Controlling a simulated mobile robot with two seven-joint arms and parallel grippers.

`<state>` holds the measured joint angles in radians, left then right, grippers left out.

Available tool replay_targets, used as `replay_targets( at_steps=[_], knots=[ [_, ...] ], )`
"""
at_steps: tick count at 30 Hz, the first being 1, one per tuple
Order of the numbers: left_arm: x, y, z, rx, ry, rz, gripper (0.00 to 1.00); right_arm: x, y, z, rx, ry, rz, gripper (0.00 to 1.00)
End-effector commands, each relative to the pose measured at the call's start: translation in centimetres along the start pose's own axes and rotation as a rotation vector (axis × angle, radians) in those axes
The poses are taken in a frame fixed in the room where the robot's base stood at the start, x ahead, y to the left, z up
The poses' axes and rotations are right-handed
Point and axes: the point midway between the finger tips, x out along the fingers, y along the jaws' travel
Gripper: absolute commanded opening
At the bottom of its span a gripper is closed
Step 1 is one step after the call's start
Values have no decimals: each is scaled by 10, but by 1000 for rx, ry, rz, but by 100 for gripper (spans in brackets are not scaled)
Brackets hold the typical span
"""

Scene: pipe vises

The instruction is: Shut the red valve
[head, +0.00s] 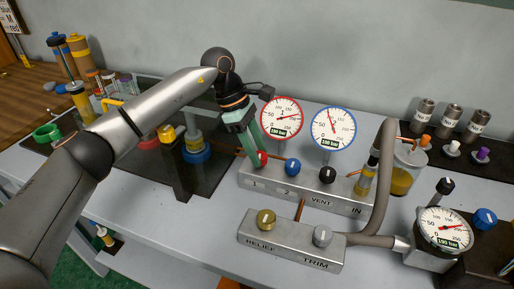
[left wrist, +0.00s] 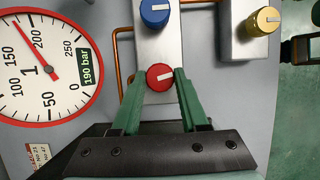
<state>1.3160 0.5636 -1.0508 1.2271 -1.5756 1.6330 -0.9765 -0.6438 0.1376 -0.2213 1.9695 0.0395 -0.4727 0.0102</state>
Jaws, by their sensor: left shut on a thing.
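The red valve (head: 262,158) is a round red knob at the left end of the grey manifold block (head: 325,197), above the number 1. In the left wrist view the red knob (left wrist: 160,77) shows a white mark pointing right and slightly up. My left gripper (head: 256,155) reaches down onto it, and its green fingers (left wrist: 159,80) stand on either side of the knob, shut on it. The red-rimmed gauge (head: 282,118) stands behind the block, with a 190 bar label in the left wrist view (left wrist: 86,67). My right gripper is not in view.
A blue knob (head: 292,167) sits close right of the red one, then a black VENT knob (head: 328,174). A blue-rimmed gauge (head: 333,128) stands behind. The block with the gold RELIEF knob (head: 266,219) lies in front. A grey hose (head: 384,190) curves at the right.

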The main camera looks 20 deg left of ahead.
Motion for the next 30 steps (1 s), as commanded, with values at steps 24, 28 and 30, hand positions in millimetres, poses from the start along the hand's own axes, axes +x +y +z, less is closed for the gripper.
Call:
replay_targets(
  at_steps=[24,28,30],
  knots=[
    [-1,2,0,235,2,-92,0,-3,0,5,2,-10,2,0],
    [-1,2,0,235,2,-92,0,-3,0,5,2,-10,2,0],
    [-1,2,0,235,2,-92,0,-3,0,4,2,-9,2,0]
  ],
)
